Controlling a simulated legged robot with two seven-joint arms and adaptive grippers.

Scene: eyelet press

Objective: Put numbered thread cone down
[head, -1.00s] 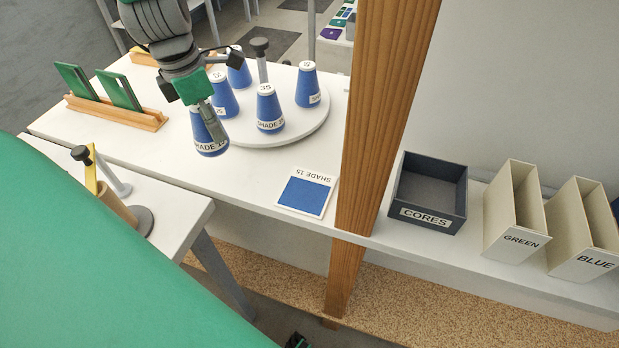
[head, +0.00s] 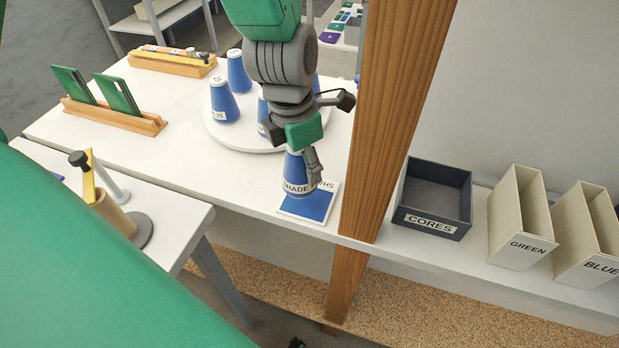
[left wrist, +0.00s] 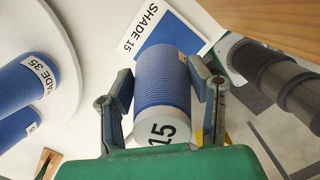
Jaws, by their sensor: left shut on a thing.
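My left gripper (head: 299,158) is shut on a blue thread cone (head: 296,172). Its label reads SHADE in the head view. In the left wrist view the cone (left wrist: 162,82) sits between both fingers, its white top marked 15. The cone is upright, over or on the blue card labelled SHADE 15 (head: 318,207), which also shows in the left wrist view (left wrist: 178,32). I cannot tell whether its base touches the card. My right gripper is not in view.
A white round stand (head: 222,134) with several blue cones is behind. A wooden post (head: 385,130) rises close to the right of the card. Beyond it stand a dark CORES box (head: 433,222) and cream GREEN (head: 520,250) and BLUE (head: 588,270) holders. Green cards (head: 121,93) stand at left.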

